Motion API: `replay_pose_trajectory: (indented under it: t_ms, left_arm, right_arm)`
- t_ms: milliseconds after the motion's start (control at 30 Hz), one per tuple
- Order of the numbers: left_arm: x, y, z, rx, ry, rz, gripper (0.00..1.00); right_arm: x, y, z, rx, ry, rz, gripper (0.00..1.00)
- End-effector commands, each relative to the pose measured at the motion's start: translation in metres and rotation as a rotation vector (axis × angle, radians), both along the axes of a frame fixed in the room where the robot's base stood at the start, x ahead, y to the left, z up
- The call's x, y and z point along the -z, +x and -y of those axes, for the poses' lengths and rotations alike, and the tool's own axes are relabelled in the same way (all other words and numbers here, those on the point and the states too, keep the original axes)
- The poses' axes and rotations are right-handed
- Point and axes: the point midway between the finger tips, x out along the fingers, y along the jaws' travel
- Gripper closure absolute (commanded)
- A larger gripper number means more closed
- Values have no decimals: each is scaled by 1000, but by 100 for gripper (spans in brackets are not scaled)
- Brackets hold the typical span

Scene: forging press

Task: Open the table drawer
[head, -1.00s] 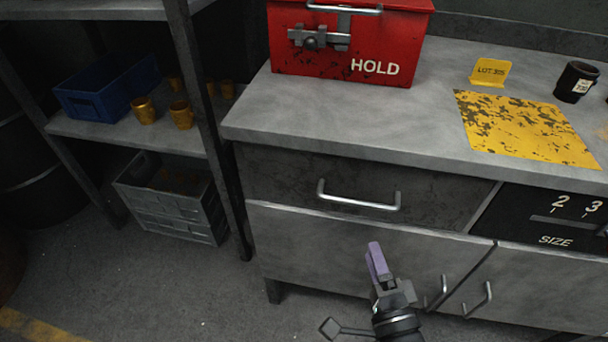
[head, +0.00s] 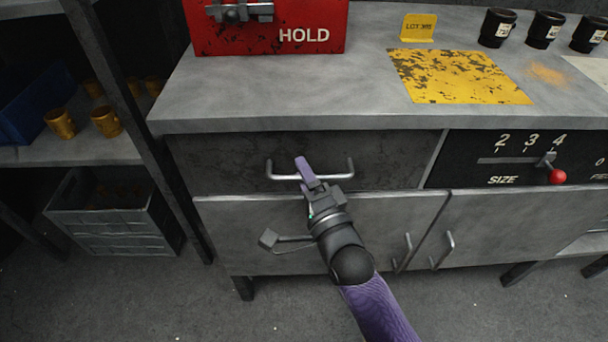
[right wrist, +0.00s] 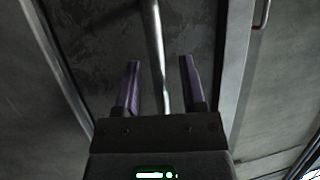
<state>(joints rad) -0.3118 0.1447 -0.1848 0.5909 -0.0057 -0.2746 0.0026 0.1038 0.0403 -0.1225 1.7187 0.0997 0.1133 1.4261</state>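The table drawer (head: 225,160) is a dark, worn front under the grey tabletop, and it looks shut. Its bar handle (head: 283,177) is a silver metal pull across the front. My right gripper (head: 304,168) is at the middle of the handle in the head view. In the right wrist view, its two purple fingers (right wrist: 160,75) are spread apart, with the handle (right wrist: 156,40) running between them. Gaps show on both sides of the bar, so the fingers are not closed on it. My left gripper is not in view.
A red HOLD box (head: 265,30), a yellow LOT sign (head: 418,28) and several dark cups (head: 497,28) stand on the tabletop. A SIZE slider panel (head: 500,160) is right of the drawer. Cabinet doors (head: 300,235) are below. A shelf (head: 90,152) stands at left.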

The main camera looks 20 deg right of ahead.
Motion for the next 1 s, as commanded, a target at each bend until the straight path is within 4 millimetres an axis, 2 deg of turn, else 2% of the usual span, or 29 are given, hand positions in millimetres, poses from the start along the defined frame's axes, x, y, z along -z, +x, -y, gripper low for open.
replay_pose_trajectory:
  t_ms: [33,233,1000]
  left_arm:
    - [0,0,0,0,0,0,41]
    - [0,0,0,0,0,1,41]
    - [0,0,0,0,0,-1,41]
  right_arm:
    - [0,0,0,0,0,0,58]
    - [0,0,0,0,0,0,100]
    - [1,0,0,0,0,-2,100]
